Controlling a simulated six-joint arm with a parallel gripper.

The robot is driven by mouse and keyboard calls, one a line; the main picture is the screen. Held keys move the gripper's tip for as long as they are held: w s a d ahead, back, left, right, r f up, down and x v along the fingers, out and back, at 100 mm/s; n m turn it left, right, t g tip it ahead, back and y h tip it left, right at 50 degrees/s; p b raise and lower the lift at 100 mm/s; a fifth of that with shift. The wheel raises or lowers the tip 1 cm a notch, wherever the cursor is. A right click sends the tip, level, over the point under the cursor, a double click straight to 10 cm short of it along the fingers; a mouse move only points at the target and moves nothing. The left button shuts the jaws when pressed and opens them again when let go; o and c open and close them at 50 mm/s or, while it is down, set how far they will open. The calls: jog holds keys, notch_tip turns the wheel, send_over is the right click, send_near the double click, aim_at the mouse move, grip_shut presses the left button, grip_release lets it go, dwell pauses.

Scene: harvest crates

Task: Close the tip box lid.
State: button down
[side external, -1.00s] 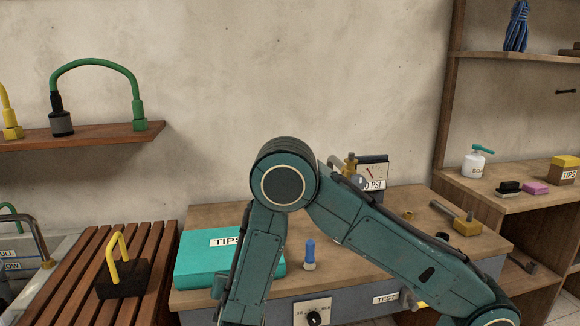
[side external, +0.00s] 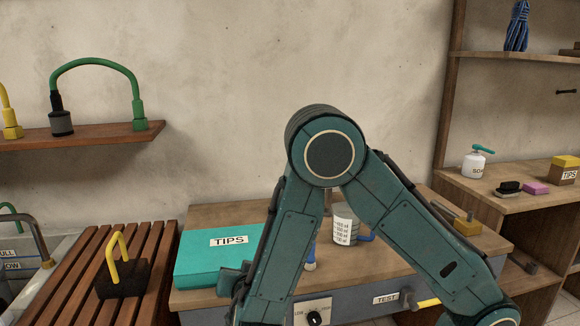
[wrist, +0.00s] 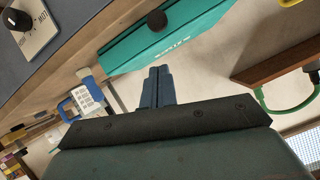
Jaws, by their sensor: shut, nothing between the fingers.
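The tip box (side external: 205,262) is a teal box marked TIPS on the left of the wooden bench in the side external view. Its lid (side external: 200,243) looks flat and down, with the label facing up; I see no gap. My arm covers the box's right end. In the wrist view the teal box (wrist: 190,42) lies beyond the fingers, with a dark round knob shape against it. My gripper (wrist: 154,74) shows there as two dark blue fingers, shut together and empty. They appear apart from the box.
A white graduated beaker (side external: 344,226) with a blue handle and a small blue-topped item (side external: 310,255) stand right of the box. A dial panel (side external: 313,312) is on the bench front. A slatted rack with a yellow-handled block (side external: 122,277) is at left.

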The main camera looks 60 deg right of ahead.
jog(key=shift+a+f+v, duration=0.1)
jog(key=shift+f+v, duration=0.1)
jog(key=shift+v, duration=0.7)
jog(key=shift+a+f+v, duration=0.1)
jog(key=shift+f+v, duration=0.1)
jog(key=shift+v, duration=0.75)
jog(key=shift+f+v, duration=0.15)
jog(key=shift+v, duration=0.75)
jog(key=shift+s, duration=0.25)
jog(key=s+d+r+n+g+y, duration=0.3)
jog(key=s+d+r+g+y, duration=0.15)
jog(key=s+d+r, duration=0.35)
jog(key=s+r+n+y, duration=0.3)
jog(key=s+r+n, duration=0.5)
jog(key=s, duration=0.5)
jog(key=shift+s+r+n+y, duration=0.3)
jog(key=shift+s+n+y, duration=0.05)
jog(key=shift+n, duration=0.15)
jog(key=shift+d, duration=0.15)
